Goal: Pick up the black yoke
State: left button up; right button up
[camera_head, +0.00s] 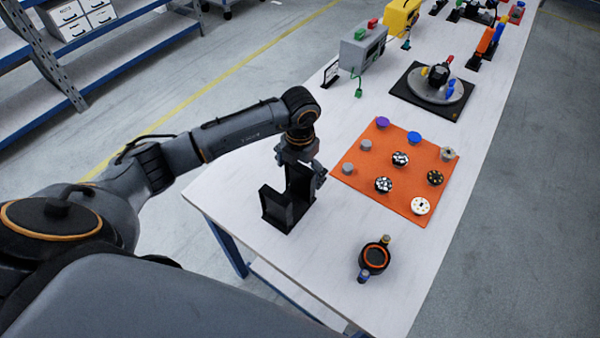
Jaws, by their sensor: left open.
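The black yoke (279,214), a U-shaped bracket, stands upright on the white table near its left edge. Its shorter-looking upright is at the left and its taller-looking one is at the right. My left gripper (303,171) is open and pointing down at the top of the right upright. Its fingers overlap that upright in the picture, and I cannot tell whether they touch it. My right gripper is not in view.
A black round part with an orange ring (374,258) lies to the right on the white table (320,265). An orange mat (393,190) with several small discs lies beyond. Further back are a black turntable base (413,101) and a grey box (362,50).

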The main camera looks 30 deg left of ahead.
pick_arm(q)
jog(key=shift+f, duration=0.45)
jog(key=shift+c, duration=0.4)
jog(key=c, duration=1.1)
jog(key=shift+r, duration=0.1)
